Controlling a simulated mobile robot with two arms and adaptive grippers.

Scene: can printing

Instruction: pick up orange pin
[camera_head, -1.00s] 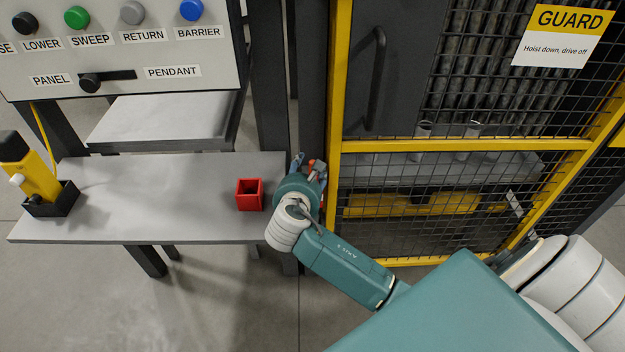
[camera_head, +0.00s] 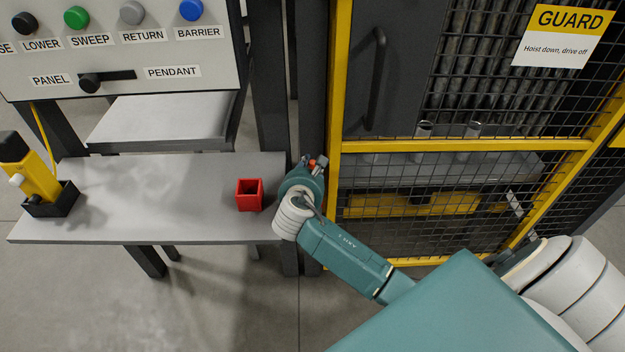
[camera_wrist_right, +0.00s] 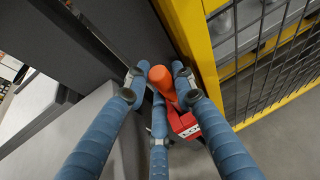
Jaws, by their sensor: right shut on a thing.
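The orange pin (camera_wrist_right: 160,79) shows between the fingers of my right gripper (camera_wrist_right: 158,76) in the right wrist view, its rounded end toward the camera. The gripper is shut on it. In the head view my right gripper (camera_head: 314,165) is by the dark post at the right end of the table, with a bit of orange showing at it. A red block (camera_wrist_right: 184,124) lies just beyond the pin; I cannot tell whether the pin touches it. My left gripper is out of view.
A red open-topped box (camera_head: 249,195) stands on the grey table (camera_head: 160,215). A yellow pendant (camera_head: 30,170) sits in a black holder at the left. The yellow-framed mesh guard (camera_head: 385,146) is close on the right. The middle of the table is clear.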

